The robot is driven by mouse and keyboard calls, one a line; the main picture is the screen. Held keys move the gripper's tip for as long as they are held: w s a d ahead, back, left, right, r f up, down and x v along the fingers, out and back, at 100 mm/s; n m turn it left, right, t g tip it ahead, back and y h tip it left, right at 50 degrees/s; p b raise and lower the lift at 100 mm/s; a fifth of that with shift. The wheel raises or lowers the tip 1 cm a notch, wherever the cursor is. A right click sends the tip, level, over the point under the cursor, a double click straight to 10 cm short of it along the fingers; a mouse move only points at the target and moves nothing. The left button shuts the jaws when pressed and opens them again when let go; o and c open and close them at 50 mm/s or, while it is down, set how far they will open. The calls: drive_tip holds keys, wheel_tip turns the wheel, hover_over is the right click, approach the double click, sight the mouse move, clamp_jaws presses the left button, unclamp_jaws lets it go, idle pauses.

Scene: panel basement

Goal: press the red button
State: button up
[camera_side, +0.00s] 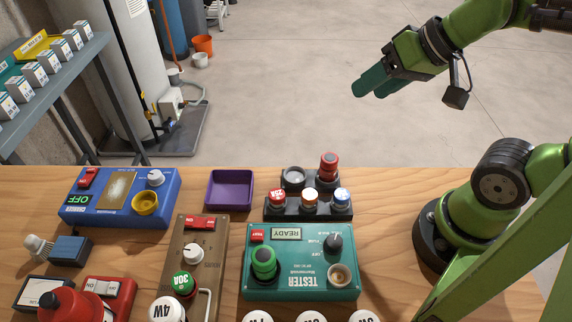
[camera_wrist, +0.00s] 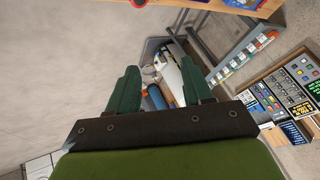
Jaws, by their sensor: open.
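A small red button (camera_side: 257,235) with faint lettering sits at the top left of the teal tester box (camera_side: 318,284), left of its READY display. My gripper (camera_side: 372,87) is high above the floor beyond the table, at the upper right of the side view, well away from the tester. Its teal fingers are apart in the wrist view (camera_wrist: 160,82), with nothing held between them. The wrist view does not show the tester. Other red parts are a switch on the blue box (camera_side: 88,178), a switch on the brown box (camera_side: 199,222) and a red piece labelled 25A (camera_side: 277,196).
A black holder (camera_side: 290,212) with coloured caps stands behind the tester, and a purple tray (camera_side: 229,190) is to its left. A green knob (camera_side: 263,262) stands up from the tester near the button. Bare wood (camera_side: 395,215) lies to the right of the tester.

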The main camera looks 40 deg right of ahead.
drive_tip(key=shift+c, duration=0.4)
clamp_jaws()
idle(1.3)
